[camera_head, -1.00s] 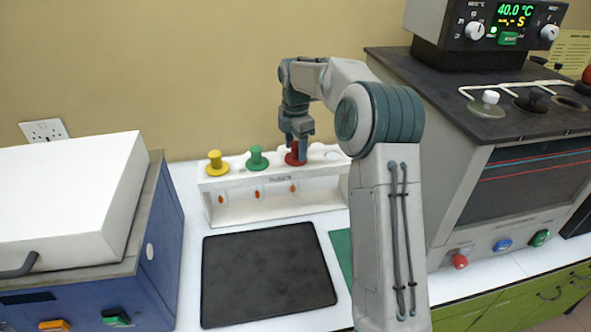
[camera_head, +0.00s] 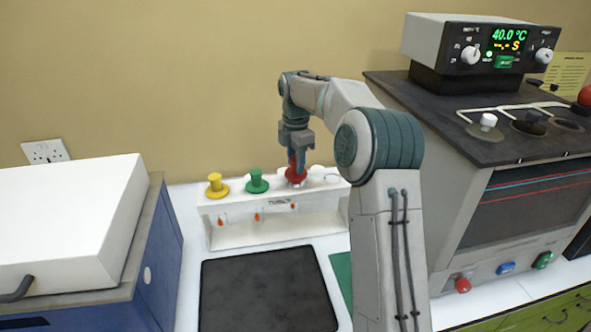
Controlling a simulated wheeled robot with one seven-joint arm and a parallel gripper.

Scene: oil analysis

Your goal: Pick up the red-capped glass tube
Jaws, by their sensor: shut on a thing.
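The red cap of the glass tube (camera_head: 296,174) shows at the right part of the white rack (camera_head: 262,236), just in front of the back wall. My gripper (camera_head: 297,160) points down from above and is shut on the red cap. The cap sits slightly above the rack's top. The glass of the tube is mostly hidden by the rack, so I cannot tell how far it is out of its hole. A yellow-capped tube (camera_head: 216,184) and a green-capped tube (camera_head: 257,181) stand upright in the rack to the left.
A black mat (camera_head: 268,292) lies in front of the rack. A white-lidded blue machine (camera_head: 75,220) stands at left. A grey bath apparatus (camera_head: 500,190) with a display unit (camera_head: 480,45) stands at right. Part of a green mat (camera_head: 341,275) shows beside my arm.

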